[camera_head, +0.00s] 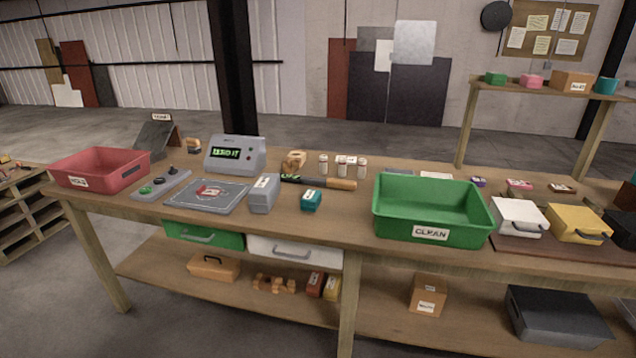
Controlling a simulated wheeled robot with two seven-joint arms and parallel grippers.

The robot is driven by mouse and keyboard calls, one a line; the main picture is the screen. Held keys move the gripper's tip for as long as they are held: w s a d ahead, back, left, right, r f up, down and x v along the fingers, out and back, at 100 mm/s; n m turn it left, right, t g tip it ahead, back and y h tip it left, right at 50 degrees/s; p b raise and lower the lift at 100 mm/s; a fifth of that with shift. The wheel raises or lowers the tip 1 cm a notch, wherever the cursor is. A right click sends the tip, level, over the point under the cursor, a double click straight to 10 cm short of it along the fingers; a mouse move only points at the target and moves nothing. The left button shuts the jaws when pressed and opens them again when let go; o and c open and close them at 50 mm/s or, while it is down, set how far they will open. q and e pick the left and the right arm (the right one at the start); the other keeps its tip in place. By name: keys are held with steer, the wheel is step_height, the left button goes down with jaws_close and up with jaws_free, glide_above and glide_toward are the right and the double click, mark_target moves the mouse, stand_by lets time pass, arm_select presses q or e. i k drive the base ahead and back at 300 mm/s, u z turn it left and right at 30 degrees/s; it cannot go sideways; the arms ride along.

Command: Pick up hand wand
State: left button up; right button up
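A slim wand-like item (318,182) lies flat on the wooden workbench (330,222). It has a dark left part with a green mark and an orange-brown handle on the right. It lies left of the green bin and right of the grey display unit (235,154). A small teal box (311,200) is just in front of it, and an orange-tan item (294,159) is just behind its left end. Neither of my grippers shows in the head view.
A red bin (100,167) stands at the bench's left end. A green bin labelled CLEAN (431,233) stands right of centre. A grey block (264,194) and several small jars (341,166) are near the wand. Bare bench top lies in front of the teal box.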

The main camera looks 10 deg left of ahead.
mark_target(341, 184)
steer(key=k, duration=0.6)
steer(key=z, duration=0.8)
steer(key=i, duration=1.7)
steer(key=u, duration=0.3)
